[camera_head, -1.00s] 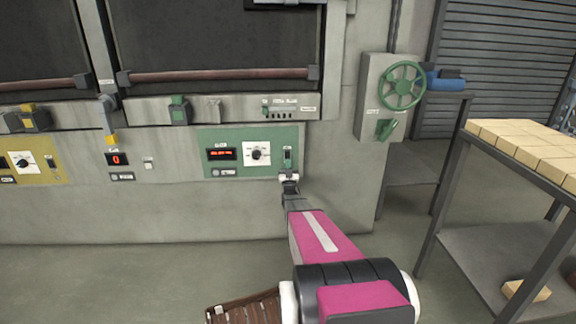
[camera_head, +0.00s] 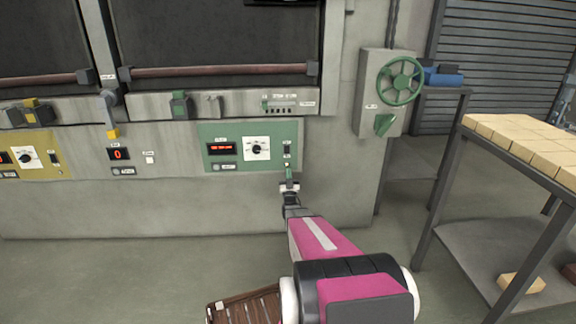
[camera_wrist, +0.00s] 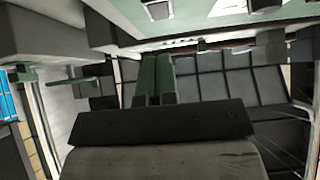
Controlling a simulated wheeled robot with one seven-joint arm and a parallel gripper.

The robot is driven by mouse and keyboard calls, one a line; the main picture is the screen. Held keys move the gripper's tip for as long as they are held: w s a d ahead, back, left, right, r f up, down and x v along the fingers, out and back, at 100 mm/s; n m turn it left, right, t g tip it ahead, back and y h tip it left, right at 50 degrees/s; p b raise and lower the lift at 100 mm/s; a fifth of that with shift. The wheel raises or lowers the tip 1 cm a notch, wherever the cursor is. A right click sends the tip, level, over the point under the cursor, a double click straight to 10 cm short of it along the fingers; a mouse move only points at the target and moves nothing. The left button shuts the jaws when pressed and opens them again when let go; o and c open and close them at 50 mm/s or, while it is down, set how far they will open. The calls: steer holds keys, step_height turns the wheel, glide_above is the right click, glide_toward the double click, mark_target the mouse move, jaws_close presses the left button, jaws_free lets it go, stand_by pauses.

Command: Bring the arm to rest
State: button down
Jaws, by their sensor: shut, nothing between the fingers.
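My gripper (camera_head: 289,172) is shut and empty in the head view, at the lower right edge of the green control panel (camera_head: 212,162). It lies just below the small dark switch (camera_head: 287,149) in the picture; whether it touches the panel cannot be told. My magenta and black arm reaches up to it from the bottom of the view. In the wrist view my two green fingers (camera_wrist: 154,65) lie side by side, with nothing seen between them. The panel also has a lit red display (camera_head: 221,148) and a white-faced dial (camera_head: 256,148).
A grey oven front with a yellow panel (camera_head: 42,156) fills the left. A green handwheel (camera_head: 400,81) sits on a grey box at its right. A metal table (camera_head: 453,170) bearing pale bricks (camera_head: 520,138) stands at the right. Open floor (camera_head: 140,275) lies in front.

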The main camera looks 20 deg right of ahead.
steer(key=s+a+f+n+g+y, duration=0.1)
steer(key=s+a+f+g+y, duration=0.2)
steer(key=a+g, duration=0.3)
steer(key=s+a+f+n+g+y, duration=0.1)
steer(key=s+a+f+g+y, duration=0.15)
steer(key=a+g, duration=0.4)
steer(key=s+a+g, duration=0.3)
steer(key=s+g, duration=0.1)
steer(key=s, duration=0.4)
steer(key=s+a+r+g+y, duration=0.1)
steer(key=s+a+g, duration=0.2)
steer(key=s+g, duration=0.2)
steer(key=s+a+n+g+y, duration=0.1)
steer(key=s+a+g, duration=0.2)
steer(key=s, duration=0.8)
steer(key=shift+s+a+r+g, duration=0.25)
steer(key=shift+r+g, duration=0.15)
steer(key=shift+g, duration=0.35)
